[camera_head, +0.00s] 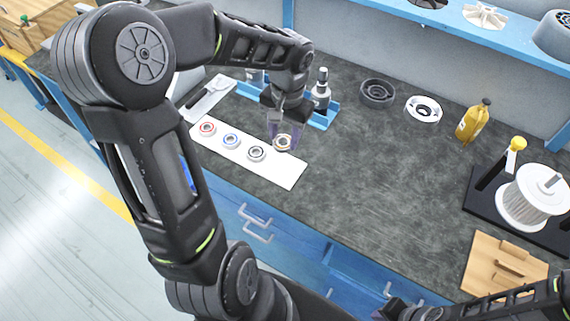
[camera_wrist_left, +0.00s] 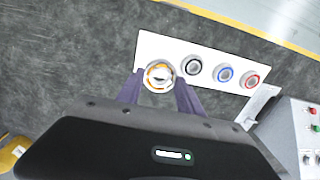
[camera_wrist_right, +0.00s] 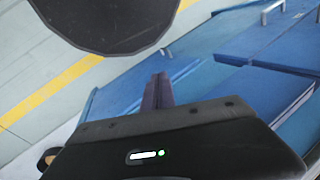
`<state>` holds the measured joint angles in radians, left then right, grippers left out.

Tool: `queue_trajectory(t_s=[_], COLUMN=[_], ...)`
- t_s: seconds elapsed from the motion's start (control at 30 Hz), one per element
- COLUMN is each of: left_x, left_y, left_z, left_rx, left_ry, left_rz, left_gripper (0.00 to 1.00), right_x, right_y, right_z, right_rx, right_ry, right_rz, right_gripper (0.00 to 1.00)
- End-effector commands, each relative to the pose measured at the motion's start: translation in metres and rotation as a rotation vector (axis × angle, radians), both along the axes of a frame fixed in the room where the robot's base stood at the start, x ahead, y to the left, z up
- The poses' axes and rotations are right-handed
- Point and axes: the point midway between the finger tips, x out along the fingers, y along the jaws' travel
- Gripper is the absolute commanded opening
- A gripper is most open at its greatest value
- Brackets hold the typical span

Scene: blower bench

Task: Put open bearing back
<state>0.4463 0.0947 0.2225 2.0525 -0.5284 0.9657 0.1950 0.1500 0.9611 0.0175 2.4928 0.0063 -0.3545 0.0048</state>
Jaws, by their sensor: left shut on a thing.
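The open bearing (camera_head: 283,142), a metal ring with orange-brown showing inside, is between the fingertips of my left gripper (camera_head: 282,132). In the left wrist view, the fingers (camera_wrist_left: 160,88) are shut on this bearing (camera_wrist_left: 158,75) at the edge of the white mat (camera_wrist_left: 147,47). Whether it touches the mat is unclear. On the mat (camera_head: 290,176) are bearings with red (camera_head: 207,129), blue (camera_head: 231,140) and black (camera_head: 257,153) rings, in a row left of the held one. My right gripper (camera_wrist_right: 158,90) is shut and empty, away from the mat.
A blue tray (camera_head: 322,121) with a dark bottle (camera_head: 321,92) stands behind my left gripper. A dark round housing (camera_head: 377,92), a white ring part (camera_head: 423,109), a yellow bottle (camera_head: 473,122) and a wire spool (camera_head: 533,198) stand farther right. The bench middle (camera_head: 385,180) is clear.

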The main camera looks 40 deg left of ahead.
Motion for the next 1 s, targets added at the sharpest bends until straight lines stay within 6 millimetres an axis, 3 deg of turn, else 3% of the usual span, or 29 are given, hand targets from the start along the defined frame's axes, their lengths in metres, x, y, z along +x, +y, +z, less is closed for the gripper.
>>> queue_trajectory(t_s=[0.4, 0.77, 1.0], left_x=[0.000, 0.000, -0.001], left_y=[-0.001, 0.000, 0.000], left_z=[-0.058, -0.064, -0.093], left_rx=[-0.001, 0.001, -0.001], left_ry=[0.003, 0.001, 0.004], left_rz=[-0.001, 0.000, 0.000], left_gripper=[0.00, 0.00, 0.00], right_x=[0.000, -0.001, -0.001], right_y=[0.000, 0.000, -0.001], right_z=[0.006, 0.006, 0.009], right_rx=[-0.002, -0.002, -0.003], right_ry=[0.002, 0.002, 0.003], right_rz=[-0.001, -0.001, -0.001], right_gripper=[0.00, 0.00, 0.00])
